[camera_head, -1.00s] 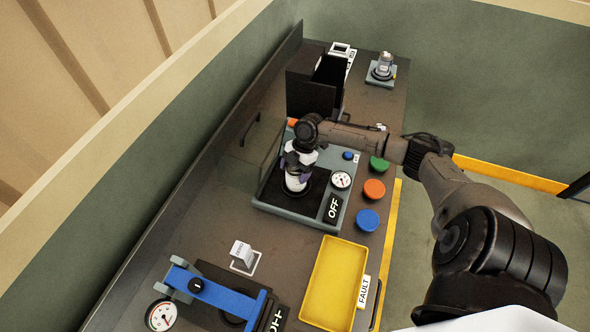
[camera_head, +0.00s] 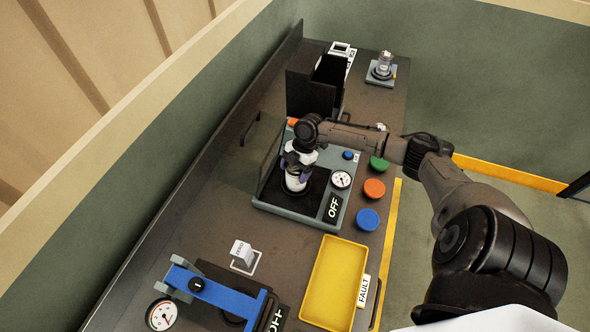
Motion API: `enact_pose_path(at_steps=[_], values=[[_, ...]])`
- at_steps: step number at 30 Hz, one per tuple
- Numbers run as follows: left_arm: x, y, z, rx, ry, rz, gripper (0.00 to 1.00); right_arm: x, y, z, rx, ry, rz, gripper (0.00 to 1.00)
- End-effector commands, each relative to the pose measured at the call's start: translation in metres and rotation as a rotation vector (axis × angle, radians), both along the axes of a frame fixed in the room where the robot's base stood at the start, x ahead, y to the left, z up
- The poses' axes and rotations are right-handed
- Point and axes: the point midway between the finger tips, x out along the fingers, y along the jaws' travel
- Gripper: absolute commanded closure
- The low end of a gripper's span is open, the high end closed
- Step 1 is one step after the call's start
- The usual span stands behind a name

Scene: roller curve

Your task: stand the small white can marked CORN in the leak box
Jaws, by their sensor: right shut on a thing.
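The small white can (camera_head: 296,183) is upright at the dark floor of a grey-teal box (camera_head: 290,212) with a gauge and an OFF sign, which looks like the leak box. My right gripper (camera_head: 297,168) comes down from above and is shut on the can's upper part. The gripper hides the can's top, and I cannot read its marking. I cannot tell whether the can's base touches the floor. My left gripper is not in view.
A yellow tray (camera_head: 333,284) by a FAULT label is in front. Green, orange (camera_head: 374,189) and blue (camera_head: 368,220) buttons line the right. A black bin (camera_head: 309,92) stands behind. A blue clamp device (camera_head: 225,294) and a small white block (camera_head: 242,253) are front left.

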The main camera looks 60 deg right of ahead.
Motion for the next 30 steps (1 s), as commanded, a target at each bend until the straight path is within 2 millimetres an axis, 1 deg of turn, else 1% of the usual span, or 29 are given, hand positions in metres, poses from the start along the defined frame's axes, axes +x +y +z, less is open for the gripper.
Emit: enact_pose_path(at_steps=[13, 14, 15, 21, 30], values=[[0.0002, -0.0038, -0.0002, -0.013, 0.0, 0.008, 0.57, 0.0006, -0.0002, -0.0004, 0.0, -0.002, 0.0, 0.6], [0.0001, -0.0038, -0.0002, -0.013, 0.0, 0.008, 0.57, 0.0006, -0.0002, -0.0004, 0.0, -0.002, 0.0, 0.21], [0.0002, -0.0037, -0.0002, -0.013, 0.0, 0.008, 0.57, 0.0006, -0.0002, -0.0004, 0.0, -0.002, 0.0, 0.17], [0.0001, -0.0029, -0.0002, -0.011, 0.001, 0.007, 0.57, 0.0004, -0.0001, -0.0009, 0.0, -0.001, 0.0, 0.0], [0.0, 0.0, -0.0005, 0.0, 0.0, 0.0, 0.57, -0.0002, 0.0, -0.0018, 0.0, 0.001, 0.0, 0.0]])
